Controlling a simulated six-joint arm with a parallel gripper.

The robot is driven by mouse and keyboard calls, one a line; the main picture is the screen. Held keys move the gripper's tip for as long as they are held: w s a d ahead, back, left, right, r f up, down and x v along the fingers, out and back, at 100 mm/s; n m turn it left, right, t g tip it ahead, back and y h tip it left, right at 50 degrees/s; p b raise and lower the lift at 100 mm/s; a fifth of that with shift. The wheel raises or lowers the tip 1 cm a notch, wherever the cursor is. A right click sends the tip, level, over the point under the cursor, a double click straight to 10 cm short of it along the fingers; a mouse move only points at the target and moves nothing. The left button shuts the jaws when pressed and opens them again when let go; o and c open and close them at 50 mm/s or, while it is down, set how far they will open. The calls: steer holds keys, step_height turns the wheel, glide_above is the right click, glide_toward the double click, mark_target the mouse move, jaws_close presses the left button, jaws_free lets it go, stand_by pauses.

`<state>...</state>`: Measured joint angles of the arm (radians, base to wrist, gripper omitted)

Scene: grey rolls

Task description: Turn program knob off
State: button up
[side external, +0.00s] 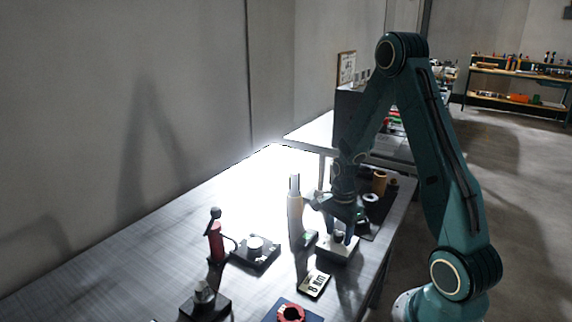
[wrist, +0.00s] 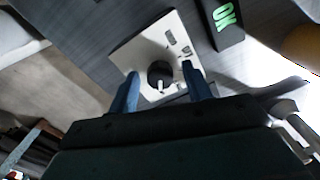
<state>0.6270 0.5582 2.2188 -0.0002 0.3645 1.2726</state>
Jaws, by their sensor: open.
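The program knob (wrist: 160,74) is a round black knob with a white pointer mark, standing on a pale plate (wrist: 127,55) with small dark markings. In the wrist view the pointer mark is toward the bottom of the picture. My gripper (wrist: 160,71) is open, with one blue finger on each side of the knob; I see gaps between fingers and knob. In the side external view my gripper (side external: 340,229) points down over the pale plate (side external: 338,251), and the knob is partly hidden between the fingers.
An upright bottle (side external: 295,215) is close left of my gripper. A label card (side external: 314,284), a red tool (side external: 215,242) and a dial unit (side external: 255,251) are also on the bench.

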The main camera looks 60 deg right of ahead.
steer(key=c, duration=1)
steer(key=shift+o, duration=0.2)
